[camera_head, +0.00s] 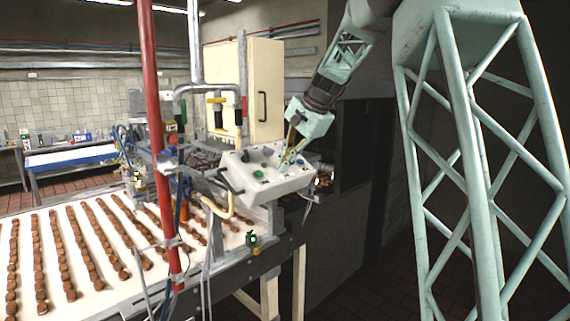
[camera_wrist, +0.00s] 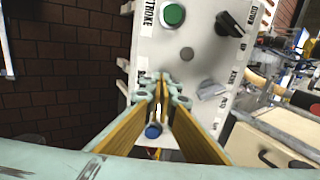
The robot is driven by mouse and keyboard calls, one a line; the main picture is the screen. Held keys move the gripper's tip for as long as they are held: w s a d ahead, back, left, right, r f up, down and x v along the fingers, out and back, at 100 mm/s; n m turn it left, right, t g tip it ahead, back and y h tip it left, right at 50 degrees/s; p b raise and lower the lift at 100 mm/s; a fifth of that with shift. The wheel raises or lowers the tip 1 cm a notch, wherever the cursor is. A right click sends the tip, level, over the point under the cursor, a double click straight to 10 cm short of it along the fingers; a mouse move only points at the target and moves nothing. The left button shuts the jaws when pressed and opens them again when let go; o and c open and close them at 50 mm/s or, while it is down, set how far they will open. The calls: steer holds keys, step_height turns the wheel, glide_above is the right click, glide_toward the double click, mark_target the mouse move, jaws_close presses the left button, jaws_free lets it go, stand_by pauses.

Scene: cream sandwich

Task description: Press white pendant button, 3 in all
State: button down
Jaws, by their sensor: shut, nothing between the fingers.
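The white pendant box (camera_head: 250,190) is tilted at the near end of the conveyor; its face with labelled controls also shows in the wrist view (camera_wrist: 150,50). On it I see a green button (camera_wrist: 172,14), a grey round one (camera_wrist: 186,53), a black knob (camera_wrist: 230,22) and a blue button (camera_wrist: 153,131). My gripper (camera_wrist: 164,80) is shut and empty, its tan fingers over the panel between the grey and blue buttons. In the head view my gripper (camera_head: 290,150) is low over the box's right half. Contact cannot be told.
A conveyor (camera_head: 110,285) with rows of brown pieces runs to the left. A red post (camera_head: 153,130) and grey pipes stand left of the box. A cream cabinet (camera_head: 264,85) stands behind it. Brick floor lies left in the wrist view.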

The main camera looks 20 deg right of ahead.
steer(key=shift+f, duration=0.25)
steer(key=shift+s+r+p, duration=0.3)
steer(key=shift+r+p, duration=0.05)
steer(key=shift+r, duration=0.25)
steer(key=v, duration=1.3)
steer(key=shift+r, duration=0.1)
steer(key=s+a+f+n+b, duration=0.25)
steer(key=s+a, duration=0.25)
steer(key=s, duration=0.4)
steer(key=s+a+f+n+g+h+b, duration=0.15)
steer(key=s+a+f, duration=0.25)
steer(key=s, duration=0.5)
steer(key=s+a+f+n+b, duration=0.25)
steer(key=s+a, duration=0.25)
steer(key=s, duration=0.4)
steer(key=s+a+f+n+b, duration=0.1)
steer(key=s+f+n+b, duration=0.2)
steer(key=s+f, duration=0.7)
steer(key=s+a+f+n+h+b, duration=0.1)
steer(key=s+f+n+b, duration=0.2)
steer(key=s+f, duration=0.8)
steer(key=s+b, duration=0.1)
steer(key=s, duration=0.7)
steer(key=shift+a+f, duration=0.15)
steer(key=shift+a, duration=0.25)
